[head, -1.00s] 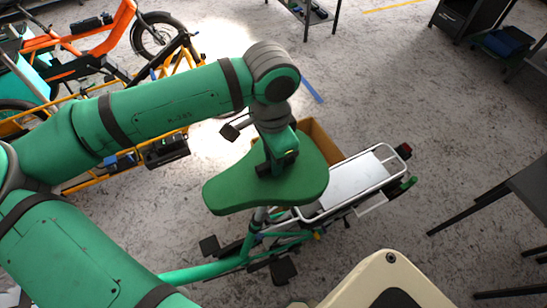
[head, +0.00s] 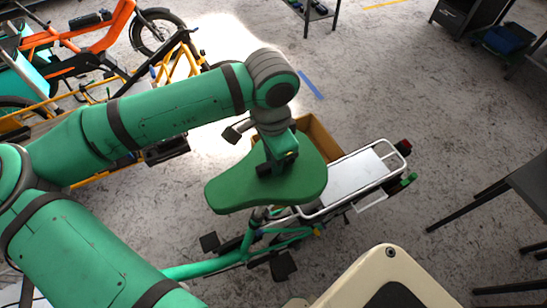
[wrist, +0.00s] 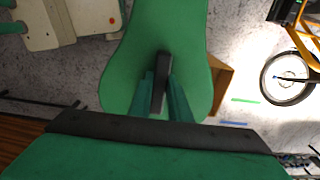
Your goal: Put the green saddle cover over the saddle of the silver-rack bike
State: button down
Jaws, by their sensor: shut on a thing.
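The green saddle cover (head: 300,186) is held by my gripper (head: 277,166) over the teal bike with the silver rack (head: 357,180). In the wrist view the cover (wrist: 190,45) fills the middle, with my gripper (wrist: 161,90) shut on a dark tab on its top. In the head view the cover's narrow end points left and its wide end right, towards the rack. The bike's saddle is hidden beneath the cover. I cannot tell whether the cover touches the saddle.
A cardboard-coloured box (head: 318,136) is behind the cover. An orange cargo bike (head: 80,45) and a yellow frame stand at the back left. A cream block (head: 380,280) is at the front. A dark table (head: 520,195) is at the right.

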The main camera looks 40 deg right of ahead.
jog(key=shift+f, duration=0.55)
jog(key=c, duration=1.6)
grip_release()
jog(key=shift+w, duration=0.1)
jog(key=shift+o, duration=0.2)
jog(key=shift+r, duration=0.1)
jog(key=shift+r, duration=0.3)
notch_tip(320, 180, up, 10)
jog(key=shift+w+a+f, duration=0.1)
jog(key=shift+a, duration=0.2)
